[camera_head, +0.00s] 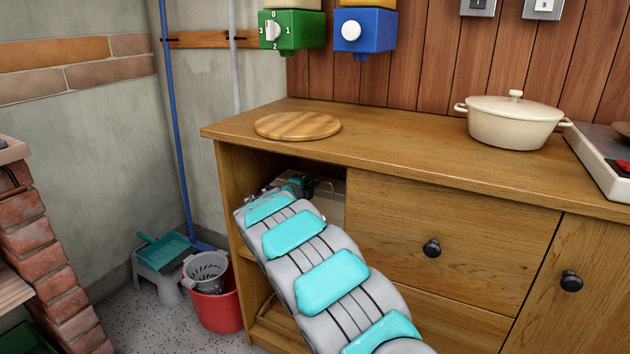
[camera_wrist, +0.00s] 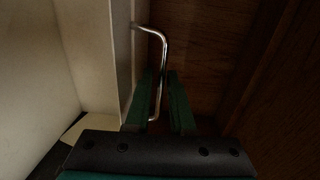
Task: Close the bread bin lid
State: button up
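In the head view, my arm reaches into the open left compartment of the wooden cabinet, and my gripper (camera_head: 303,187) is inside under the countertop. A pale box-like surface (camera_head: 329,205), which looks like the bread bin, shows behind and right of it. In the wrist view, a cream panel (camera_wrist: 92,55), seemingly part of the bin, stands at left. A bent metal handle (camera_wrist: 161,62) projects from its edge. The green fingers of my gripper (camera_wrist: 163,90) stand on either side of the handle bar, with slim gaps showing. Most of the bin and the lid's full position are hidden.
The countertop (camera_head: 400,150) lies close above my gripper and bears a round wooden board (camera_head: 297,125) and a cream pot (camera_head: 514,122). A closed drawer (camera_head: 445,235) is right of the compartment. A red bucket (camera_head: 219,310) and grey stool (camera_head: 160,275) stand on the floor at left.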

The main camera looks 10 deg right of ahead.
jog(key=shift+w+d, duration=0.15)
jog(key=shift+c, duration=0.2)
grip_shut()
dwell(1.2)
